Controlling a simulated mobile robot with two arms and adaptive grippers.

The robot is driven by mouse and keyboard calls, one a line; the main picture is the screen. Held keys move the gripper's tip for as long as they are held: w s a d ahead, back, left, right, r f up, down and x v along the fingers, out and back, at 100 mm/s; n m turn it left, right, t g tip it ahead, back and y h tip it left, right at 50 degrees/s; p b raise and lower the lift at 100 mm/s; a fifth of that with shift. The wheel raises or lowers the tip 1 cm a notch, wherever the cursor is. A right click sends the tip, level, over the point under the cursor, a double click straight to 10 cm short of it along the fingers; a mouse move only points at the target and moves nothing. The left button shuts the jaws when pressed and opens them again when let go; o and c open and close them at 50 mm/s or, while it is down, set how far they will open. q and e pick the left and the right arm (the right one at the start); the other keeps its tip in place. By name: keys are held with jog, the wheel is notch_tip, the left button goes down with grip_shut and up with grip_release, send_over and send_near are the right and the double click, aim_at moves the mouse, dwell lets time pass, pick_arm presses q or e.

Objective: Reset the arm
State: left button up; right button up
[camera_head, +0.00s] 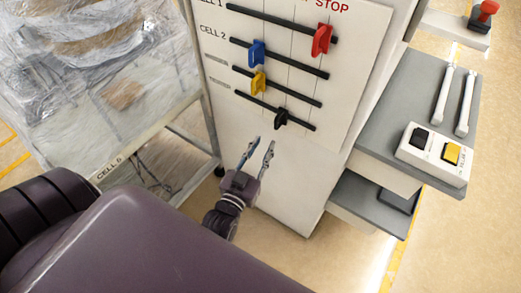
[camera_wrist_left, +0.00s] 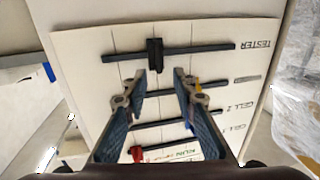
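My left gripper (camera_head: 264,142) is open and empty, in front of the white cabinet just below the slider panel (camera_head: 318,90). In the left wrist view its two fingers (camera_wrist_left: 160,76) point at the panel, apart, with the black slider (camera_wrist_left: 155,55) just beyond the tips. The black slider also shows in the head view (camera_head: 281,118), on the lowest slot, labelled TESTER in the wrist view. Above it in the head view are a yellow slider (camera_head: 258,82), a blue slider (camera_head: 257,52) and a red slider (camera_head: 322,39). I cannot tell whether the fingers touch anything. My right gripper is not in view.
A plastic-wrapped machine on a frame labelled CELL 6 (camera_head: 110,172) stands at the left. At the right, a grey shelf (camera_head: 395,110) carries a white box (camera_head: 435,154) with black and yellow switches. A red knob (camera_head: 487,8) is at the top right. Floor shows at the lower right.

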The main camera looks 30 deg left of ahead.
pick_arm(q)
jog(key=shift+s+d, duration=0.1)
jog(key=shift+s, duration=0.65)
jog(key=s+d+f+m+g+h, duration=0.1)
jog(key=s+d+f+g, duration=0.2)
jog(key=f, duration=0.8)
jog(key=s+d+f+g+h+b, duration=0.15)
jog(key=s+f, duration=0.35)
jog(key=f, duration=0.6)
jog(key=s+d+f+m+g+h, duration=0.15)
jog(key=s+f+g, duration=0.25)
jog(key=f, duration=0.7)
jog(key=s+a+f+g, duration=0.1)
jog(key=s+f+g, duration=0.1)
jog(key=s+f, duration=0.4)
jog(key=s+a+f+g+y, duration=0.1)
jog(key=s+f+g, duration=0.2)
jog(key=s, duration=0.9)
jog(key=s+a+f+m+g, duration=0.1)
jog(key=s+a+f+g, duration=0.1)
jog(key=s+f, duration=0.6)
jog(key=shift+s+f+g+y, duration=0.4)
jog(key=shift+s+g, duration=0.25)
jog(key=shift+s, duration=0.3)
